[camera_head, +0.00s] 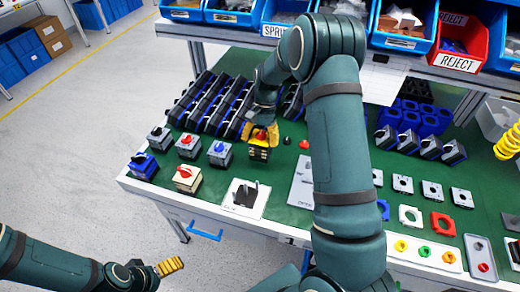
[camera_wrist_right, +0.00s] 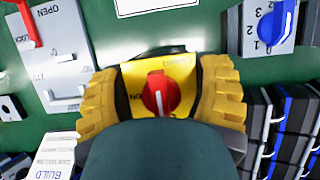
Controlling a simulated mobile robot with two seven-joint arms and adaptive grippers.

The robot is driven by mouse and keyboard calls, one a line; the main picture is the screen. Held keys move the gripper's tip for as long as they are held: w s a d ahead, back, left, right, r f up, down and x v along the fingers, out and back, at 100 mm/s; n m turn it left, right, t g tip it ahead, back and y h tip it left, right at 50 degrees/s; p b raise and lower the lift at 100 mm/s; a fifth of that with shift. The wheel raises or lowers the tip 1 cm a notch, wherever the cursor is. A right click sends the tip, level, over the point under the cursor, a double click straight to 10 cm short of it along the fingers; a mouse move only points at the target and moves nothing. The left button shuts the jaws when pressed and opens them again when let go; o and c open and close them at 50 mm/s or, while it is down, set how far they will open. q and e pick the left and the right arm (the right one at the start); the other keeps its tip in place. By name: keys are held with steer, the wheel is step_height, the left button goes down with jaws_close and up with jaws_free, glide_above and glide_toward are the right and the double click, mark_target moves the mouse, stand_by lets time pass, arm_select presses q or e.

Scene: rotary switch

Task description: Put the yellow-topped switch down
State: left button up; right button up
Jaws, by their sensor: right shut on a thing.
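The yellow-topped switch (camera_head: 259,152) has a dark body, a yellow top plate and a red knob. My right gripper (camera_head: 262,132) is shut on it from above, over the green bench mat. In the right wrist view, the yellow top (camera_wrist_right: 183,68) with its red knob sits between the two yellow fingers (camera_wrist_right: 160,98), one at each side. Part of the top is hidden by my dark gripper body. I cannot tell whether the switch's underside touches the mat. My left gripper (camera_head: 170,266) is low at the left, away from the bench, its finger gap unclear.
A grey-topped switch with a red knob (camera_head: 187,146), a blue-knobbed switch (camera_head: 220,154) and a cream one (camera_head: 187,179) stand left of it. Rows of dark blocks (camera_head: 212,103) lie behind. A white plate with dark pegs (camera_head: 245,198) lies in front. Some green mat between is clear.

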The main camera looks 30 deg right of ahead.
steer(key=shift+f+b, duration=0.3)
steer(key=shift+f, duration=1.4)
steer(key=shift+f, duration=0.15)
steer(key=o, duration=1.3)
steer(key=shift+o, duration=0.2)
steer(key=p+v, duration=0.2)
steer(key=v, duration=1)
steer(key=shift+r, duration=0.25)
